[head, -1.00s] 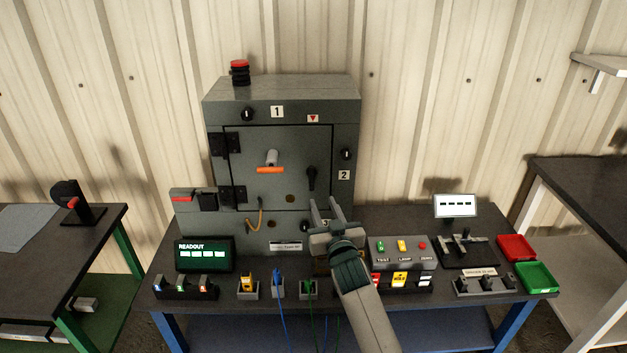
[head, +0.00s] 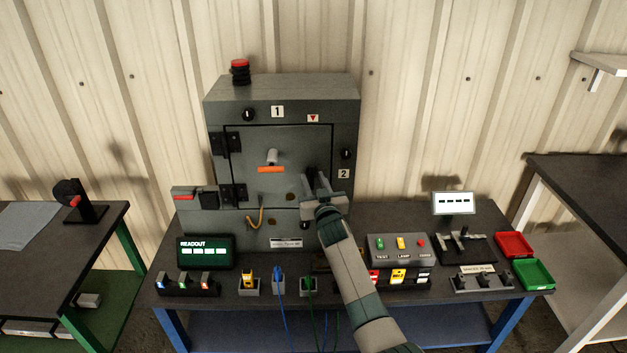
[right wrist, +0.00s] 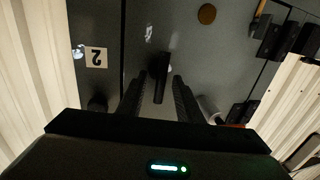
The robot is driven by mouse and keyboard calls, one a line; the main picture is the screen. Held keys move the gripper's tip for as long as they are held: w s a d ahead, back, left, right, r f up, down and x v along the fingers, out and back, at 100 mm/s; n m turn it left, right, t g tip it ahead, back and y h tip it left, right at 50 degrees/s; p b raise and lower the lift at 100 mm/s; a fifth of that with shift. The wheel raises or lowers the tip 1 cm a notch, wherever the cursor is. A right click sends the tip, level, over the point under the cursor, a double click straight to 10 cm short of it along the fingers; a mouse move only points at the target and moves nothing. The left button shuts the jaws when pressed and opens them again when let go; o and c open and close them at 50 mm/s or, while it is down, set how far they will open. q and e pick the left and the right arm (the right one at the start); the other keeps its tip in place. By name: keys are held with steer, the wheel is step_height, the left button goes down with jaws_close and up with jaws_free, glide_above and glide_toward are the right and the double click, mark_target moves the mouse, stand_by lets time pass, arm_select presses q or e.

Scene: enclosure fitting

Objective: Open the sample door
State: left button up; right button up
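The grey sample door (head: 250,143) is shut in the front of the cabinet (head: 345,112), with black hinges (head: 232,142) on its left side. A black lever handle (head: 309,174) is on the door's right side; it also shows in the right wrist view (right wrist: 162,72), which is upside down. My right gripper (head: 316,178) is open in front of the lever. In the right wrist view its two fingers (right wrist: 158,88) lie one on each side of the lever, with gaps visible. I cannot tell exactly how deep the lever sits between them. My left gripper is not in view.
A grey peg with an orange bar (head: 270,169) sticks out left of the lever. Knobs (head: 346,154) sit on the cabinet's frame. The bench below holds a readout (head: 205,252), a button box (head: 398,247), cable plugs and red (head: 514,244) and green trays.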

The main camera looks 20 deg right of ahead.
steer(key=shift+w, duration=0.1)
jaws_close()
stand_by(0.3)
